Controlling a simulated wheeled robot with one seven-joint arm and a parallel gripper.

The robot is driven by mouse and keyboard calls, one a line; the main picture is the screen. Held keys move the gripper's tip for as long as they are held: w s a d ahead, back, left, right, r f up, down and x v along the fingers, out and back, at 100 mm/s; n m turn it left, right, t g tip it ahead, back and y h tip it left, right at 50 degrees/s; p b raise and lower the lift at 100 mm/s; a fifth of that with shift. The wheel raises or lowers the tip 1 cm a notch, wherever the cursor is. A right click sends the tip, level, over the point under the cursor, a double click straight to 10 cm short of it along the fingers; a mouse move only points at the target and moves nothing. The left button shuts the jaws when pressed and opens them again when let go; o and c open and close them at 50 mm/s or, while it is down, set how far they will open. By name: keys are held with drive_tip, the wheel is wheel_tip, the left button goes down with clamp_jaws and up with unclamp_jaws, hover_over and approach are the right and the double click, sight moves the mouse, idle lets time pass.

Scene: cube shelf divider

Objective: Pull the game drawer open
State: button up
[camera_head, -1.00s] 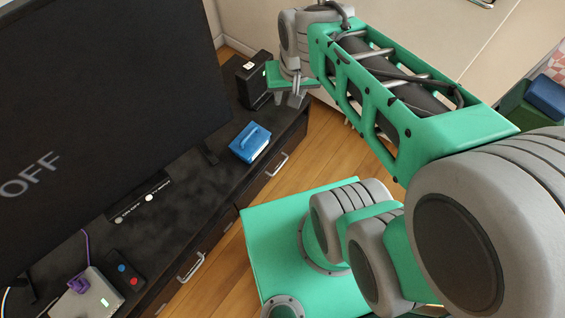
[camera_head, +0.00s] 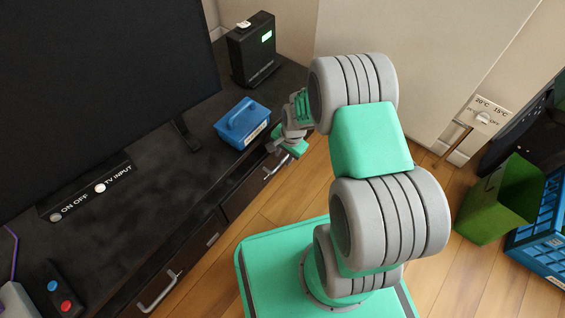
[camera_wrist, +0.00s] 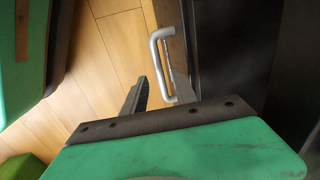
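The dark TV cabinet has two drawer fronts in the head view, each with a silver bar handle. The right drawer (camera_head: 240,198) has its handle (camera_head: 276,167) close to my gripper (camera_head: 281,148). The left drawer has its handle (camera_head: 160,291) near the bottom of the picture. I cannot tell which is the game drawer; both fronts look flush. In the wrist view, a silver handle (camera_wrist: 155,45) lies just beyond my gripper (camera_wrist: 160,88). Its fingers are apart, with the near end of the handle showing between them. I cannot tell whether they touch it.
The cabinet top (camera_head: 150,165) holds a TV (camera_head: 100,80), a blue box (camera_head: 243,123), a black device (camera_head: 253,50) and a remote (camera_head: 62,290). A green bin (camera_head: 490,205) and blue crate (camera_head: 545,235) stand at right. Wooden floor (camera_head: 300,180) shows before the cabinet.

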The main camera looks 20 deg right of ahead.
drive_tip(key=shift+w+a+f+b, duration=0.1)
drive_tip(key=shift+f+b, duration=0.1)
drive_tip(key=shift+f, duration=0.45)
drive_tip(key=shift+w+a+f+b, duration=0.1)
drive_tip(key=shift+f+b, duration=0.05)
drive_tip(key=shift+f, duration=0.45)
clamp_jaws()
drive_tip(key=shift+s, duration=0.1)
idle(0.3)
